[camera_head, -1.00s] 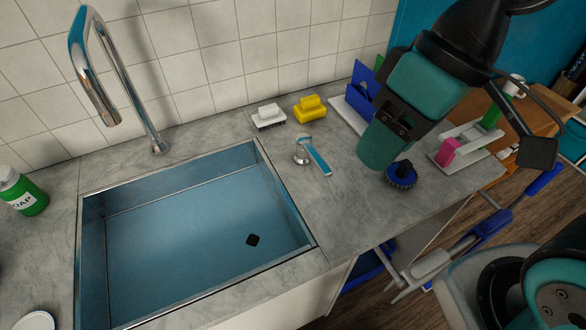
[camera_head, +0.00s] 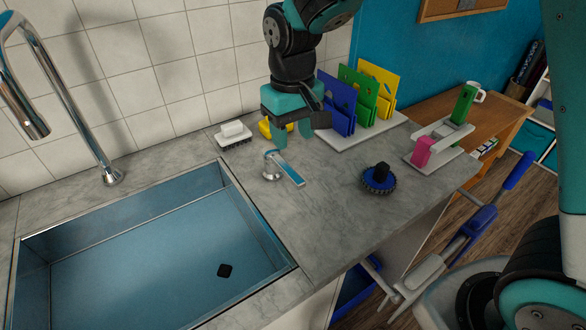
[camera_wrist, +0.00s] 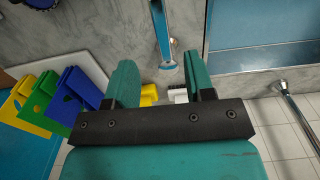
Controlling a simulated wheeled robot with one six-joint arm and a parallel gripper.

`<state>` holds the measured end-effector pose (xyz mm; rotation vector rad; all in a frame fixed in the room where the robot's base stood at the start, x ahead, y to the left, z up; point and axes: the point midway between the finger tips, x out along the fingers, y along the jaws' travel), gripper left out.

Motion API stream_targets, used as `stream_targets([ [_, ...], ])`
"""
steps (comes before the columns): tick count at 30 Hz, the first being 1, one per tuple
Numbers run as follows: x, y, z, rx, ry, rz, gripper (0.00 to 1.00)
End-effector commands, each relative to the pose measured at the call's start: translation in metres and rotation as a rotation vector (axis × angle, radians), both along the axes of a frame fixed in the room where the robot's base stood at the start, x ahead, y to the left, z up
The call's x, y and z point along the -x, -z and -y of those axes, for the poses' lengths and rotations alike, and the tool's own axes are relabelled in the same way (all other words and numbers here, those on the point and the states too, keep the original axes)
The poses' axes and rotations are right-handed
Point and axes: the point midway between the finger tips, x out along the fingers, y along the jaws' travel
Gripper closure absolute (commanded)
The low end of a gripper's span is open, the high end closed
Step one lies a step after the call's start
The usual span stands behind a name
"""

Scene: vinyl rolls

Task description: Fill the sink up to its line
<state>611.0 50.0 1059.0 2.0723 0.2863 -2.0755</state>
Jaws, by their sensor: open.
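The steel sink (camera_head: 243,211) is at the lower left of the head view. The tap lever (camera_head: 289,171), chrome with a blue top, stands on the counter right of the sink. My gripper (camera_head: 294,137) is open and empty above the counter, behind the lever. In the wrist view the lever (camera_wrist: 163,38) appears beyond and between my open fingertips (camera_wrist: 161,75).
A white brush (camera_head: 234,134) and a partly hidden yellow brush (camera_head: 266,130) lie near the wall. A rack holds blue (camera_head: 338,112), green and yellow boards. A round blue brush (camera_head: 379,179) sits on the counter. Counter in front of the lever is clear.

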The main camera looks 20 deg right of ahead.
Motion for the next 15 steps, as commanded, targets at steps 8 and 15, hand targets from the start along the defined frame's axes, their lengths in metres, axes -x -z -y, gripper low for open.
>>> stream_targets([
  [8, 0.001, 0.062, 0.0, 0.001, -0.001, -0.005, 0.51],
  [15, 0.001, 0.09, 0.0, 0.001, -0.001, -0.002, 0.51],
])
